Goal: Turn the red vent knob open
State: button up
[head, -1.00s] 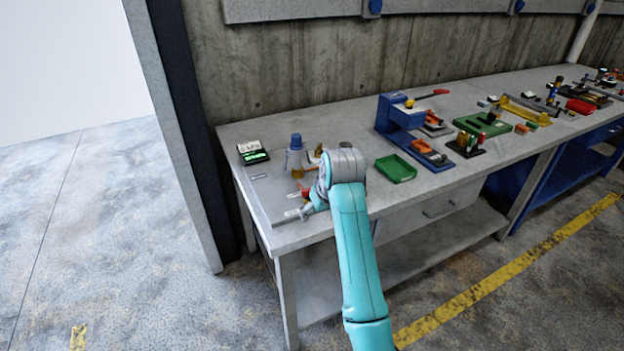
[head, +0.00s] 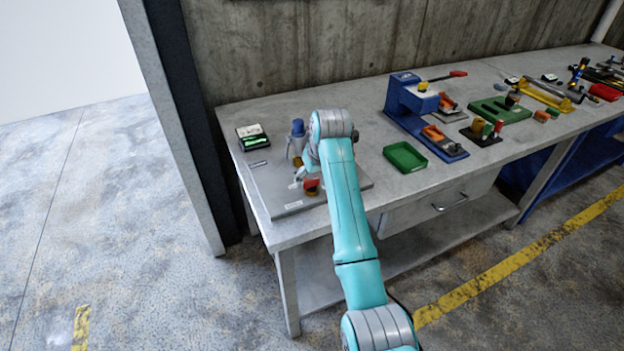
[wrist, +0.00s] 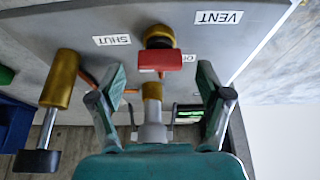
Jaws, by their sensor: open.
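The red vent knob (wrist: 160,61) sits on a brass stem on a grey plate (wrist: 262,40), near the VENT label (wrist: 219,17). Its flat red bar lies crosswise in the wrist view, between the SHUT label (wrist: 112,40) and a label it partly hides. In the head view the red knob (head: 312,187) shows beside my wrist. My gripper (wrist: 161,84) is open, with one finger on each side of the knob in the wrist view. Gaps show between both fingers and the knob, and I see no contact. In the head view my arm hides most of the gripper.
A blue-topped fitting (head: 298,140) stands on the plate behind the knob. A brass post with a black end (wrist: 60,85) is close to my left finger in the wrist view. A green-lit meter (head: 252,137) and a green tray (head: 405,157) stand nearby.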

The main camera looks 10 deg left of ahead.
jog(key=shift+x, duration=0.95)
jog(key=c, duration=1.2)
jog(key=shift+o, duration=0.2)
